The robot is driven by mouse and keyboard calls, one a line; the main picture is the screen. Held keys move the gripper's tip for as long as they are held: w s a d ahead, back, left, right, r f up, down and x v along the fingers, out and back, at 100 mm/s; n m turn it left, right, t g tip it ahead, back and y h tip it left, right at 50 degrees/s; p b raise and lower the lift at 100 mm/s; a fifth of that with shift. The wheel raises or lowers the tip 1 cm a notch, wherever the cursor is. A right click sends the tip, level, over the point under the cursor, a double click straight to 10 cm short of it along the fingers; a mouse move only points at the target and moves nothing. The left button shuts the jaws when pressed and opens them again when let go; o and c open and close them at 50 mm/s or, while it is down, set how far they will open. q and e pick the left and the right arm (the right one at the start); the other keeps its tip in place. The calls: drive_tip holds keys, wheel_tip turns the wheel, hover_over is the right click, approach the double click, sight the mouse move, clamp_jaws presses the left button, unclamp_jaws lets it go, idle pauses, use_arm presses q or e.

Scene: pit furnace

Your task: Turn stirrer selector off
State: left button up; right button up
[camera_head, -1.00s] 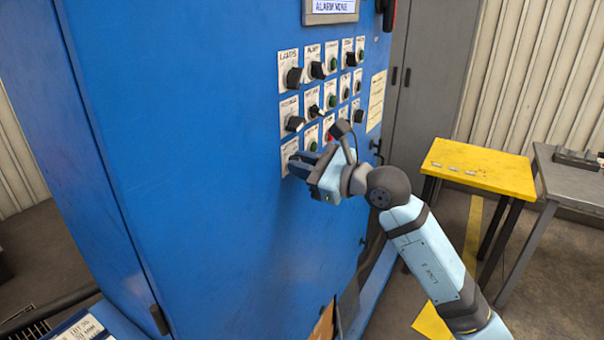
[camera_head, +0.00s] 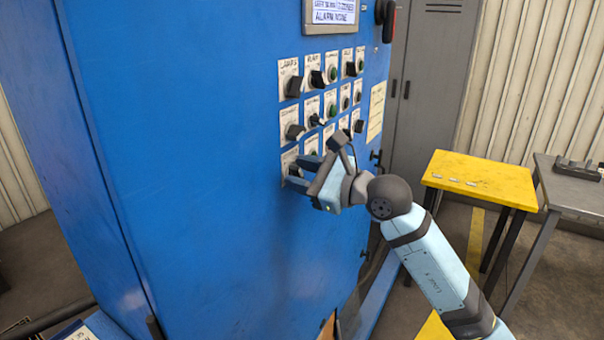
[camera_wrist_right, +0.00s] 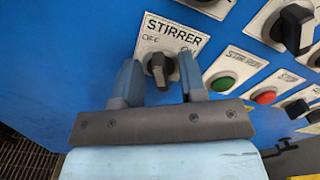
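The stirrer selector is a dark knob (camera_wrist_right: 161,69) on a white label reading STIRRER, with OFF printed at its upper left. It sits at the lower left of the blue cabinet's control panel. My right gripper (camera_wrist_right: 160,82) is open, with one finger on each side of the knob. A gap shows at the left finger; the right finger is very near the knob, and I cannot tell if they touch. In the head view the right gripper (camera_head: 299,172) is at the panel's lowest row and mostly hides the knob. My left gripper is not in view.
A green button (camera_wrist_right: 223,83) and a red button (camera_wrist_right: 264,97) lie right of the selector. Other dark selectors, such as one (camera_head: 293,131) above, are close by. A yellow table (camera_head: 480,178) and a grey table (camera_head: 575,188) stand to the right.

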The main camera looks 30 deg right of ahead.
drive_tip(key=b+v, duration=0.3)
drive_tip(key=v, duration=1.1)
drive_tip(key=shift+w, duration=0.1)
